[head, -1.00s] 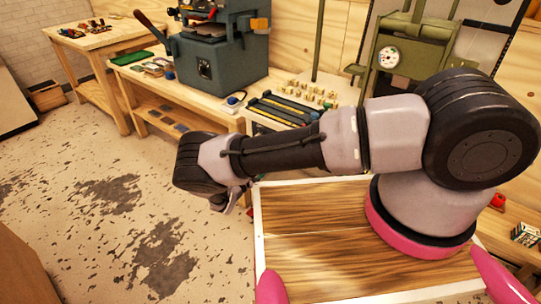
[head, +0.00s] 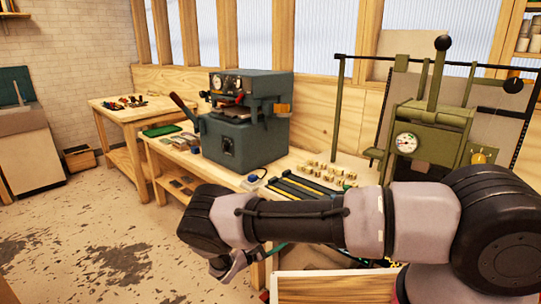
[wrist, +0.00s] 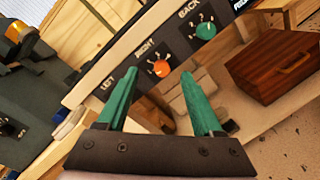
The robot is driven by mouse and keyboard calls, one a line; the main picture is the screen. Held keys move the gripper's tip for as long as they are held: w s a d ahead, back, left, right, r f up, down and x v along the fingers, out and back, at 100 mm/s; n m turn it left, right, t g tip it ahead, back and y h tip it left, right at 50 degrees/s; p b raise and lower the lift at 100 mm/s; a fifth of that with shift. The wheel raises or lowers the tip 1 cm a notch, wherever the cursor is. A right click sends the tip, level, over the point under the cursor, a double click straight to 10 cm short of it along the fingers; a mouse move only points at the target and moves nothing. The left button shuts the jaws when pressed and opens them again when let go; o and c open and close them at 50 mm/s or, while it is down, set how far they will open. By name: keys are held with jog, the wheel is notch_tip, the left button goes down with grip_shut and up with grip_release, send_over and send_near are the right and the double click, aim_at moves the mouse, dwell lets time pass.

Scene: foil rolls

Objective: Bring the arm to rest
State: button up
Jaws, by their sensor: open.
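My gripper shows in the wrist view (wrist: 158,100) with two green fingers spread apart and nothing between them. In the head view my arm stretches to the left across the front of the bench, with its wrist bent down at the left end. The fingers are mostly hidden there behind the wrist. Beyond the fingers, the wrist view shows a panel (wrist: 140,75) with an orange knob (wrist: 161,68) and a green knob (wrist: 206,30). I cannot tell whether the fingers touch anything, but they look apart from the panel.
A workbench (head: 185,152) carries a blue-grey press (head: 240,125), dark rolls (head: 300,187) and small brass pieces (head: 327,172). A green machine with a gauge (head: 406,143) stands at the right. A side table (head: 125,112) is farther back. The floor (head: 110,225) at left is clear. The wrist view shows a brown box (wrist: 272,68).

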jog(key=s+d+r+m+g+y, duration=0.1)
jog(key=d+r+m+g+y, duration=0.3)
jog(key=r, duration=0.9)
jog(key=d+r+m+g+y, duration=0.2)
jog(key=d+r+m+g, duration=0.25)
jog(key=r, duration=0.85)
jog(key=s+d+r+m+g+y, duration=0.1)
jog(key=d+r+m+g+y, duration=0.35)
jog(key=r, duration=0.75)
jog(key=s+d+r+m+t+y, duration=0.2)
jog(key=s+d+r+m+t, duration=0.2)
jog(key=s+r, duration=0.6)
jog(key=s+d+r+m+t+y, duration=0.3)
jog(key=s+d+r+m+t, duration=0.1)
jog(key=s+r, duration=0.6)
jog(key=shift+s+d+r+t, duration=0.15)
jog(key=shift+s+d+t, duration=0.35)
jog(key=shift+s, duration=0.35)
